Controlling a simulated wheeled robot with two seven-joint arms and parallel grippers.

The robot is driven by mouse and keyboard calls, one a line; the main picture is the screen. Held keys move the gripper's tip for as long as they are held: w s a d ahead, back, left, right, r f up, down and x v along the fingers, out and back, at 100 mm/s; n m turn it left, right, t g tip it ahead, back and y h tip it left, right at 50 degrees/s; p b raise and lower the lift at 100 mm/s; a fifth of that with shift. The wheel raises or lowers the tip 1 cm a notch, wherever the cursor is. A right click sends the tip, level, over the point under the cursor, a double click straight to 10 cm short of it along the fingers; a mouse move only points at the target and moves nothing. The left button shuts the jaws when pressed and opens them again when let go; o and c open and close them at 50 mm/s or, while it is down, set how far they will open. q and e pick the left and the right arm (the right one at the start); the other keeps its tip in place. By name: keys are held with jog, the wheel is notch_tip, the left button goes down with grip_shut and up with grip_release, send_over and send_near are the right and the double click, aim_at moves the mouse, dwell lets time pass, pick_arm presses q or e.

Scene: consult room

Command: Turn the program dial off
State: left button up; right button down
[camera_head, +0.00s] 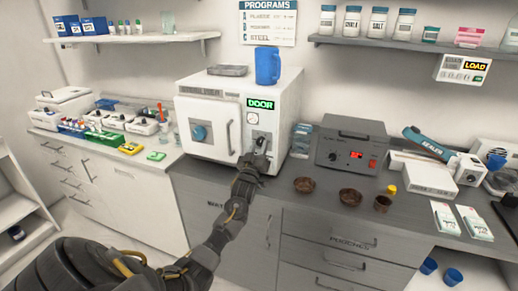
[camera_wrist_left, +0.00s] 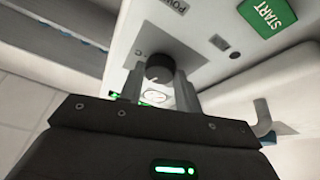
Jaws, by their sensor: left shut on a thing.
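The white machine (camera_head: 215,95) with a round blue window on its door stands on the grey counter. Its lit display (camera_head: 261,104) reads DOOR. My left gripper (camera_head: 262,150) reaches the control panel at the right of the door and hides much of it. In the left wrist view, the black dial (camera_wrist_left: 159,67) sits between my left gripper's two fingers, which are shut on it. A green START button (camera_wrist_left: 267,12) is at the upper right there. The dial's markings are too small to read. My right gripper is out of view.
A blue mug (camera_head: 267,66) and a grey tray (camera_head: 228,70) are on top of the machine. Brown bowls (camera_head: 304,185) are on the counter in front of that device.

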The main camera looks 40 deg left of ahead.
pick_arm(q)
jog(key=n+y, duration=0.1)
jog(key=n, duration=0.1)
jog(key=n+g+y, duration=0.1)
jog(key=n, duration=0.2)
jog(key=n+g+y, duration=0.1)
jog(key=n, duration=0.2)
jog(key=shift+w+d+r, duration=0.1)
jog(key=shift+d, duration=0.15)
jog(key=n+g, duration=0.1)
jog(key=n, duration=0.2)
jog(key=n+g, duration=0.2)
jog(key=n, duration=0.2)
jog(key=shift+d+r+n+g+y, duration=0.2)
jog(key=shift+n+g+y, duration=0.1)
jog(key=shift+y, duration=0.1)
jog(key=n+g, duration=0.1)
jog(key=n, duration=0.3)
jog(key=shift+r+g+h, duration=0.15)
jog(key=shift+g+h, duration=0.15)
jog(key=shift+g, duration=0.1)
jog(key=shift+a+r+n+g+h+b, duration=0.15)
jog(key=shift+n+h, duration=0.25)
jog(key=shift+n, duration=0.7)
jog(key=shift+d+n+g+h+b, duration=0.15)
jog(key=shift+n+g+h, duration=0.2)
jog(key=shift+n, duration=0.75)
jog(key=shift+a, duration=0.1)
jog(key=o, duration=1)
jog(key=shift+c, duration=0.2)
